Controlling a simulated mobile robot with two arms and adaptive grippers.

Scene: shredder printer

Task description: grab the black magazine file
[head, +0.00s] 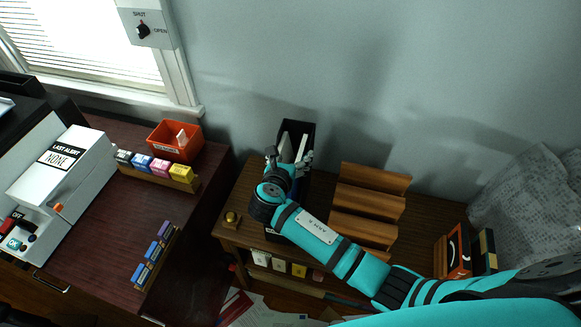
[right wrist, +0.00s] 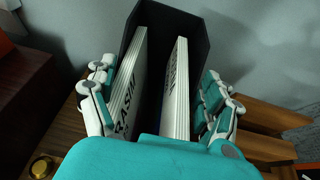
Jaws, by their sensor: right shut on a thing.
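The black magazine file (head: 302,126) stands on the wooden shelf unit against the wall, with white booklets inside. In the right wrist view the file (right wrist: 190,25) fills the middle, and two white stacks with dark lettering show in it. My right gripper (head: 289,159) is over the file, with one finger on each side. In the right wrist view the gripper (right wrist: 157,80) is shut on the file's sides. The arm hides the file's lower front. My left gripper is not in view.
A stepped wooden rack (head: 371,205) stands close to the right of the file. A small yellow button (head: 231,218) is at the left front of the shelf top. A dark red desk (head: 95,230) at left holds an orange bin (head: 175,141) and colored cartridges. Boxes (head: 459,252) stand at right.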

